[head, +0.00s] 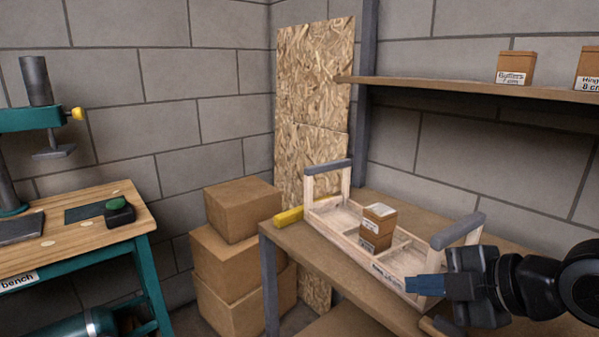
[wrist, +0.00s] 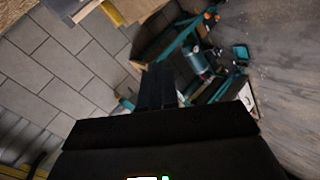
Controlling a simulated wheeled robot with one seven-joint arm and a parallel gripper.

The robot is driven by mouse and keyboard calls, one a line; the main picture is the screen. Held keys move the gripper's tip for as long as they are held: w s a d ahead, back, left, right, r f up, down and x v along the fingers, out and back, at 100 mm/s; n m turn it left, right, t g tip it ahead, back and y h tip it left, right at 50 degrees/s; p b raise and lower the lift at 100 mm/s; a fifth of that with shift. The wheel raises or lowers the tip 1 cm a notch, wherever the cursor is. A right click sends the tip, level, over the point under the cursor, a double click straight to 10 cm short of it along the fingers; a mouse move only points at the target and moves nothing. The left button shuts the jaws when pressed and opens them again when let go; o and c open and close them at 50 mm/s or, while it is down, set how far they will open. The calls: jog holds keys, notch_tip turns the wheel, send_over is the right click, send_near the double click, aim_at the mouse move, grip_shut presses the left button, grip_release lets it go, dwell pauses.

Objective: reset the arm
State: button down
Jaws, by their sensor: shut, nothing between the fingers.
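My gripper (head: 430,284) is at the lower right of the head view, held sideways with its blue fingers pointing left. The fingers are together with nothing between them. They overlap the near right end of a wooden tote (head: 337,224) in the picture; whether they touch it I cannot tell. The tote has two grey-topped handles and stands on a brown shelf. A small labelled cardboard box (head: 378,212) sits inside the tote. In the wrist view my dark fingers (wrist: 158,88) show upright at the centre, close together.
A workbench (head: 82,228) with a green drill press (head: 28,118) stands at the left. Stacked cardboard boxes (head: 240,210) stand in the corner beside the shelf unit (head: 300,250). An upper shelf (head: 450,87) holds small labelled boxes.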

jog(key=s+a+r+m+t+p, duration=0.1)
jog(key=a+r+m+t, duration=0.1)
jog(key=a+m+t, duration=0.4)
jog(key=s+a+r+m+t, duration=0.2)
jog(key=a+r+m, duration=0.1)
jog(key=m, duration=0.5)
jog(key=s+d+f+m+g+h+p, duration=0.1)
jog(key=s+d+f+m+h, duration=0.2)
jog(key=s+f, duration=0.45)
jog(key=s+f+m+h, duration=0.4)
jog(key=s+m, duration=0.1)
jog(key=s, duration=0.6)
jog(key=s+d, duration=0.3)
jog(key=s, duration=0.6)
jog(key=s+d+n+g+p, duration=0.1)
jog(key=s+d, duration=0.3)
jog(key=s, duration=0.4)
jog(key=shift+s+d+r+n, duration=0.3)
jog(key=shift+s+r, duration=0.1)
